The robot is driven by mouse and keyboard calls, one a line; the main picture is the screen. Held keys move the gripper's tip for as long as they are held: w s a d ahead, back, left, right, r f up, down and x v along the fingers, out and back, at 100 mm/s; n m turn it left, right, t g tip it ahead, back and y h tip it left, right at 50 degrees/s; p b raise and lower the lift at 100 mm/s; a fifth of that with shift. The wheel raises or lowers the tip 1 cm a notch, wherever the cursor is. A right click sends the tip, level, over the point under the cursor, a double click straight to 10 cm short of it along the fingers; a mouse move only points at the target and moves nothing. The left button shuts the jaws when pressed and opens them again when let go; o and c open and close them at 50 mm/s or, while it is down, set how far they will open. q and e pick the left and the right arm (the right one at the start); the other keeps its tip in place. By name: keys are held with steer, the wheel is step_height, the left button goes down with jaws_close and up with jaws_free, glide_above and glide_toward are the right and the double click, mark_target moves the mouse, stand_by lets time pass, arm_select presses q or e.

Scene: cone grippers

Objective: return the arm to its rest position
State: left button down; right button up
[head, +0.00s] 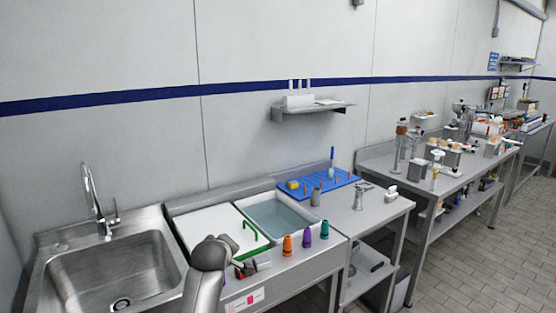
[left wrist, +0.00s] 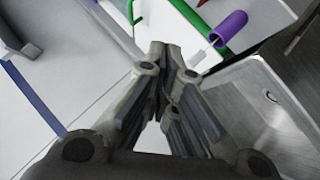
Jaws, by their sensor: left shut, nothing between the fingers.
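My left arm (head: 206,262) rises from the bottom of the head view, in front of the white board and the steel counter. I cannot tell whether the fingers touch anything. My right gripper is in neither view.
A steel sink (head: 110,272) with a tap is at left. A water-filled basin (head: 281,218) is beside the white board (head: 205,228). Orange (head: 287,245), purple (head: 306,238) and teal (head: 325,230) cones stand along the front edge.

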arm_select(q)
steer(key=s+a+f+m+g, duration=0.2)
steer(key=s+a+f, duration=0.1)
steer(key=s+f, duration=0.6)
steer(key=s+a+f+m+g, duration=0.25)
steer(key=s+f, duration=0.55)
steer(key=s, duration=0.4)
steer(key=s+a+f+m+g, duration=0.2)
steer(key=s+m, duration=0.5)
steer(key=s, duration=1.9)
step_height(320, 180, down, 27)
steer(key=s+g, duration=0.2)
steer(key=g, duration=0.1)
steer(key=s+a+f, duration=0.2)
steer(key=s+f, duration=1.3)
steer(key=s, duration=0.1)
steer(key=shift+m+g, duration=0.35)
steer(key=shift+s, duration=0.1)
